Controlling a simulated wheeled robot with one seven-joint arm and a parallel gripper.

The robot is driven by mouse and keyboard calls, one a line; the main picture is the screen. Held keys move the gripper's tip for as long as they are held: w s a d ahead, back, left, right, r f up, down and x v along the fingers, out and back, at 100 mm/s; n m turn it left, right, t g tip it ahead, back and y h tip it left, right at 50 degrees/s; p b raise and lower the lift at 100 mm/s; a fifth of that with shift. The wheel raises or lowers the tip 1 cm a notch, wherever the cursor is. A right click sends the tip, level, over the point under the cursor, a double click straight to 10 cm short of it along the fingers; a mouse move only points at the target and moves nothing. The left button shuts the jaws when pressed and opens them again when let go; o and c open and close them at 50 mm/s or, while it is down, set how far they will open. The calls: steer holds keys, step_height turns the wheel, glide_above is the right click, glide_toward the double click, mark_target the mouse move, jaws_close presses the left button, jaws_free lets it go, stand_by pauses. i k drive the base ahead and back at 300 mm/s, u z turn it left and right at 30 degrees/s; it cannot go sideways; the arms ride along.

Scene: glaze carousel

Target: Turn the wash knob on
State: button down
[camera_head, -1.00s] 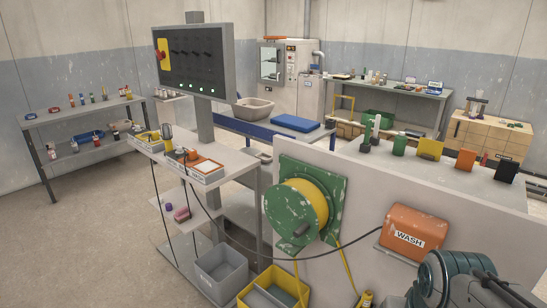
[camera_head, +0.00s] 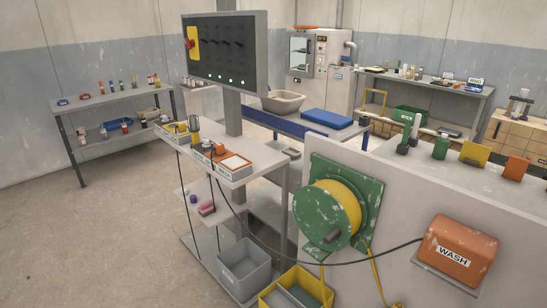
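An orange box labelled WASH (camera_head: 457,250) sits on the low pale wall at the lower right. A black cable runs left from it. No knob shows on its visible faces. A dark control panel (camera_head: 222,55) stands on a grey post at the upper middle. It has a yellow plate with a red button (camera_head: 191,43), several dark controls and a row of small green lights. I cannot read which control, if any, is for wash. My gripper is not in view.
A green reel with yellow hose (camera_head: 334,212) hangs on the pale wall (camera_head: 400,180). A small trolley (camera_head: 240,172) with trays stands below the panel. The floor at left (camera_head: 90,240) is clear.

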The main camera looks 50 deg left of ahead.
mark_target(206, 144)
steer(key=k, duration=0.35)
steer(key=u, duration=2.7)
steer(key=i, duration=1.35)
steer(key=u, duration=0.4)
steer(key=i, duration=1.35)
steer(key=z, duration=1.5)
steer(key=i, duration=0.85)
steer(key=z, duration=0.75)
